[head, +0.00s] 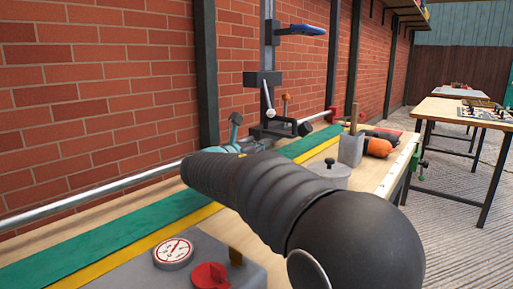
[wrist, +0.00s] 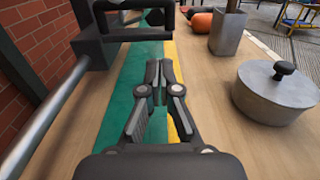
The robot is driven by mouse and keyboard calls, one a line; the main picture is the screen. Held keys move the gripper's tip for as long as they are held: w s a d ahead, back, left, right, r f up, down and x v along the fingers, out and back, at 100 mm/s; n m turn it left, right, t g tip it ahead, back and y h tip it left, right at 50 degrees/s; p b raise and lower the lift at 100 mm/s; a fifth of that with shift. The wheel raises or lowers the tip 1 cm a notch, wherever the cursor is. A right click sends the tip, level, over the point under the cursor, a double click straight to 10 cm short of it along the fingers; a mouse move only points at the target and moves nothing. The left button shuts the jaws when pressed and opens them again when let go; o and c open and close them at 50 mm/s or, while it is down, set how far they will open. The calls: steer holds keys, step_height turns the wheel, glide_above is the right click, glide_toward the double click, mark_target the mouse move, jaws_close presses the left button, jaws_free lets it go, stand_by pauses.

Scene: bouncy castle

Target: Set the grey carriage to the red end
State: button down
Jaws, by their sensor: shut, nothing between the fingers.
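The grey carriage (wrist: 94,46) sits on the steel rod (wrist: 45,115) at the upper left of the wrist view, with a dark loop-shaped handle (wrist: 140,35) reaching right from it. The red end (head: 332,113) is at the far right end of the rail. My gripper (wrist: 160,66) is shut and empty, over the green and yellow strips, on the near side of the handle. It is hidden in the head view.
A lidded grey pot (wrist: 277,90) and a grey holder (wrist: 228,32) stand to the right on the wooden bench. An orange object (head: 377,147) lies farther back. A grey box with a gauge (head: 173,253) is in front. The brick wall (head: 100,90) runs behind the rail.

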mark_target(286, 135)
steer(key=x, duration=0.8)
steer(key=shift+w+d, duration=0.2)
steer(key=shift+d, duration=0.05)
steer(key=shift+p, duration=0.3)
